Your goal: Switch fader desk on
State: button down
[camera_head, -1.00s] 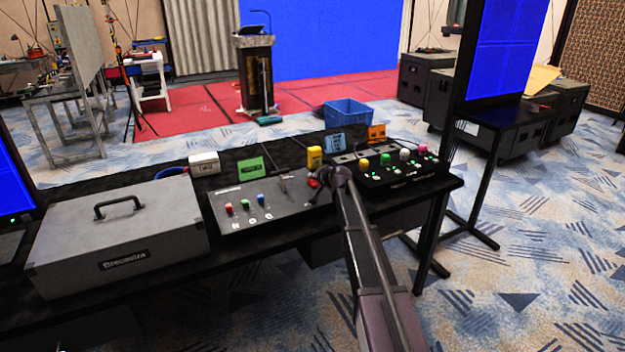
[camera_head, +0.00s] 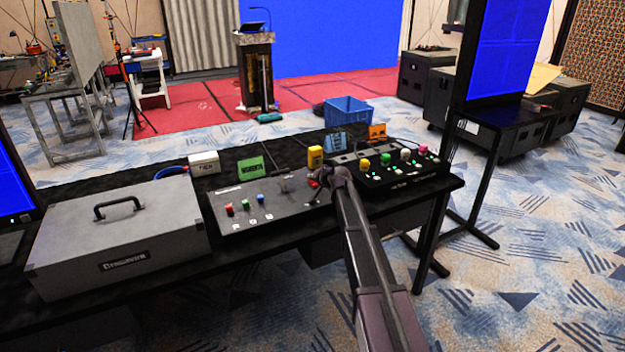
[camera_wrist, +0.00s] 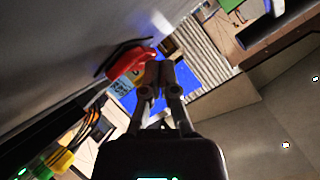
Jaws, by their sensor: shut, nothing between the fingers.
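The fader desk (camera_head: 268,210) is a grey panel on the black table, with red, green and blue knobs on its left part and a lever near its back edge. A red switch part (camera_wrist: 130,62) stands out from the grey panel in the wrist view. My gripper (camera_wrist: 158,74) is shut and empty, its fingertips right beside the red part. I cannot tell whether they touch it. In the head view my gripper (camera_head: 322,180) is at the desk's right end, and my arm hides part of that area. The switch's position is not clear.
A black button box (camera_head: 400,170) with coloured buttons and green lights sits close right of my gripper. A yellow block (camera_head: 315,157) stands behind it. A grey case (camera_head: 118,238) is at the left. Small signs and a blue crate (camera_head: 347,112) are farther back.

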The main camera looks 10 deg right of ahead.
aim_at(315, 184)
jog(key=shift+w+d+r, duration=0.1)
jog(key=shift+w, duration=0.05)
jog(key=shift+r, duration=0.1)
jog(key=shift+r+p, duration=0.15)
jog(key=shift+p, duration=0.15)
jog(key=r+p, duration=0.1)
jog(key=s+r+p, duration=0.1)
jog(key=r+p, duration=0.2)
jog(key=shift+s+d+r, duration=0.2)
jog(key=shift+d+r, duration=0.05)
jog(key=shift+d, duration=0.05)
